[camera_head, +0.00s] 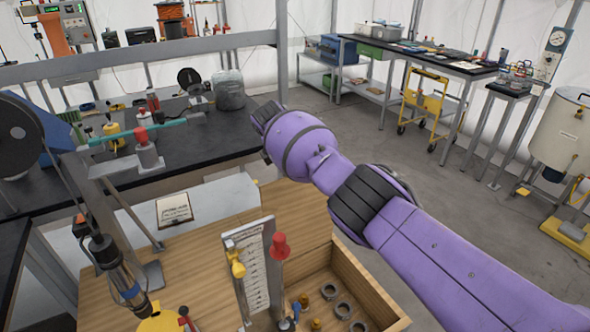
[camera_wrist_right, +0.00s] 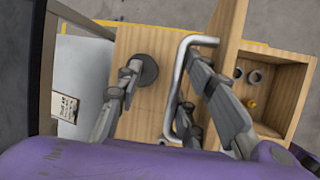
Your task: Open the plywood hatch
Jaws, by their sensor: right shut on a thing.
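The plywood box (camera_head: 205,252) stands at the bottom of the head view, with a flat top on its left and an open compartment on its right. In the right wrist view, a bent metal handle (camera_wrist_right: 178,75) runs over a plywood panel (camera_wrist_right: 128,45). My right gripper (camera_wrist_right: 163,72) is shut on this handle; the right finger overlaps it, and the contact is partly hidden. In the head view my purple right arm reaches in from the lower right, and its gripper does not show. I cannot tell for sure which panel is the hatch. My left gripper is not in view.
A black workbench (camera_head: 60,185) with clutter lies behind on the left.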

